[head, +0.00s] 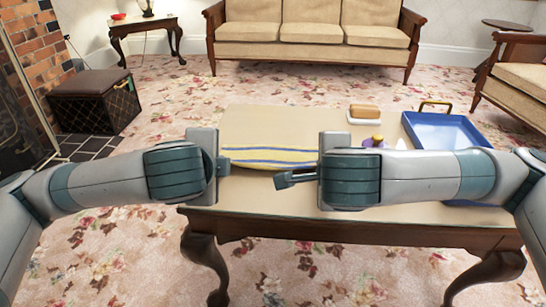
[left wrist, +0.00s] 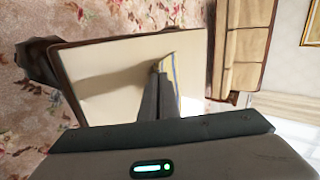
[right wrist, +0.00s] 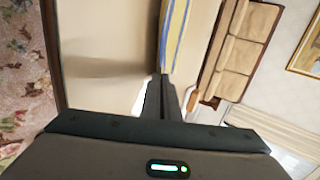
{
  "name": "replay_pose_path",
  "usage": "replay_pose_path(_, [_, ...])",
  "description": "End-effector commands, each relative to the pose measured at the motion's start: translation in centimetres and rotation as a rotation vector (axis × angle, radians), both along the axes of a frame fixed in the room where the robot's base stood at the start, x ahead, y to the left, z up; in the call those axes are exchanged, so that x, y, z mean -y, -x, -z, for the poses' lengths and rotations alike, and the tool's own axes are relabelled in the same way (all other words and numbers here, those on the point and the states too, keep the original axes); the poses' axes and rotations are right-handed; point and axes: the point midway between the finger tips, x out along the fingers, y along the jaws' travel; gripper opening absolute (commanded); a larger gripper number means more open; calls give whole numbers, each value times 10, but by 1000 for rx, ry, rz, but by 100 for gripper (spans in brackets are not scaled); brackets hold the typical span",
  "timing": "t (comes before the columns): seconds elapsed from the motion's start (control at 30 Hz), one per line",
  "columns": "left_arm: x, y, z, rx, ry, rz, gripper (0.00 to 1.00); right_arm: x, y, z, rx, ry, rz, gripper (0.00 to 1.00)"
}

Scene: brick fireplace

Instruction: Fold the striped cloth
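In the left wrist view a striped corner of the cloth (left wrist: 174,72) shows beside the fingertips. My right gripper (head: 281,181) is just in front of the near edge in the head view, its fingers together. In the right wrist view the striped edge (right wrist: 174,35) runs up to the fingertips. I see no cloth clearly pinched.
The wooden table (head: 350,229) has a pale top. A blue tray (head: 445,131) stands at its right, a butter dish (head: 364,114) at the back, and a small purple and yellow thing (head: 374,142) near my right wrist. The front strip of tabletop is clear. A sofa (head: 310,30) stands behind.

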Motion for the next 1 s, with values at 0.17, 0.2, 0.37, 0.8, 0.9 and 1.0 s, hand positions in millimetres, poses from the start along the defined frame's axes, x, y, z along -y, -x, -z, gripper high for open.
replay_pose_path(0.17, [0, 0, 0, -1, 0, 0, 0, 0, 0, 0, -1, 0, 0, 0])
replay_pose_path(0.2, [0, 0, 0, -1, 0, 0, 11, 0, 0, 0, -1, 0, 0, 11])
replay_pose_path(0.37, [0, 0, 0, -1, 0, 0, 34, 0, 0, 0, -1, 0, 0, 34])
replay_pose_path(0.8, [0, 1, -4, -2, 1, 1, 34, -1, 1, -5, -1, 0, -1, 34])
replay_pose_path(0.9, [0, 3, -14, 0, 1, 1, 34, -1, 4, -14, 0, 0, -2, 34])
replay_pose_path(1.0, [0, 6, -26, 1, 1, 1, 34, -1, 7, -26, 1, -1, -2, 34])
